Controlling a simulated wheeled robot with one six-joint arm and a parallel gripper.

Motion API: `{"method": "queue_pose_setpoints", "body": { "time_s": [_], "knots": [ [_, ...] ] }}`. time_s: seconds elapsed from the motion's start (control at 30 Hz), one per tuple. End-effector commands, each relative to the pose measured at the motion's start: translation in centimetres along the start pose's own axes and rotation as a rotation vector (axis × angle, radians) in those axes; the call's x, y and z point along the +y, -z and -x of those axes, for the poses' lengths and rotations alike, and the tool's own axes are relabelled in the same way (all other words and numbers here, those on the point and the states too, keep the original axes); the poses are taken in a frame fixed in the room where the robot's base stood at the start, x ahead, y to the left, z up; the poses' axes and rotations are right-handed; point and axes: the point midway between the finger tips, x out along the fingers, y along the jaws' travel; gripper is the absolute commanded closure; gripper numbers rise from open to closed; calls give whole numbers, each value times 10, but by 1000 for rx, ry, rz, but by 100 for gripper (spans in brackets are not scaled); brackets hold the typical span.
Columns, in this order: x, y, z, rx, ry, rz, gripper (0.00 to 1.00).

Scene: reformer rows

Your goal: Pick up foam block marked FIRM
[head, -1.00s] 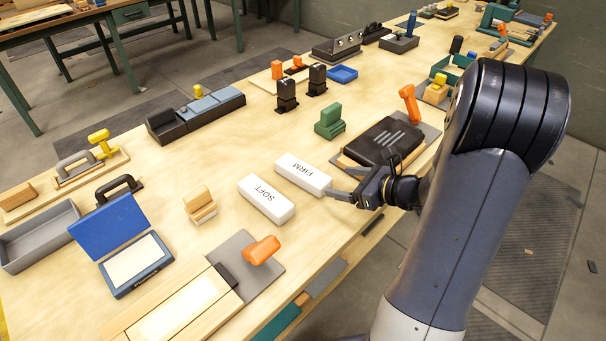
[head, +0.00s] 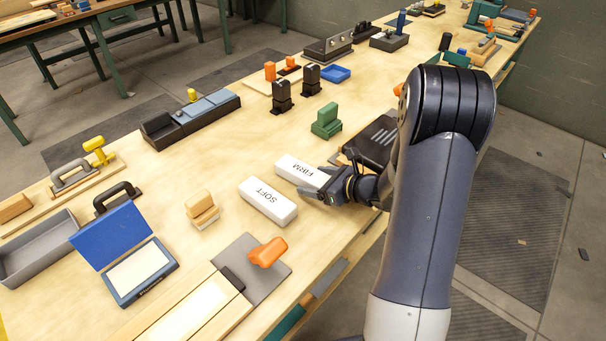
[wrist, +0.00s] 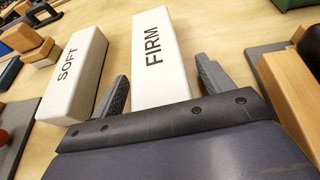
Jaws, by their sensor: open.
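The white foam block marked FIRM (head: 299,171) lies on the wooden bench, and it also shows in the wrist view (wrist: 156,62). My gripper (head: 317,190) is at its near right end. In the wrist view my gripper (wrist: 162,88) is open, with one finger on each side of the near end of the FIRM block. That near end is hidden behind the gripper body. I cannot tell whether the fingers touch the block. A second white block marked SOFT (head: 268,203) lies beside it to the left, outside the left finger in the wrist view (wrist: 72,75).
A dark pad on a wooden base (head: 372,145) stands close to the right of my gripper. A green block (head: 327,121) stands behind. The bench between the FIRM block and black stands (head: 282,97) is clear.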

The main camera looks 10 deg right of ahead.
Motion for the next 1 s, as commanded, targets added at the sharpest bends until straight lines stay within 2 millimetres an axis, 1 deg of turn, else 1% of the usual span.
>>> {"method": "queue_pose_setpoints", "body": {
  "time_s": [0.03, 0.1, 0.37, 0.9, 0.93, 1.0],
  "knots": [
    [0, 0, -6, 0, -2, 1, 25],
    [0, -1, -11, -1, -1, 1, 25],
    [0, 0, -13, -1, 1, 0, 25],
    [0, 0, -12, -1, 1, 0, 70],
    [0, 0, -12, -1, 1, 0, 72],
    [0, 0, -12, -1, 1, 0, 73]
  ]
}}
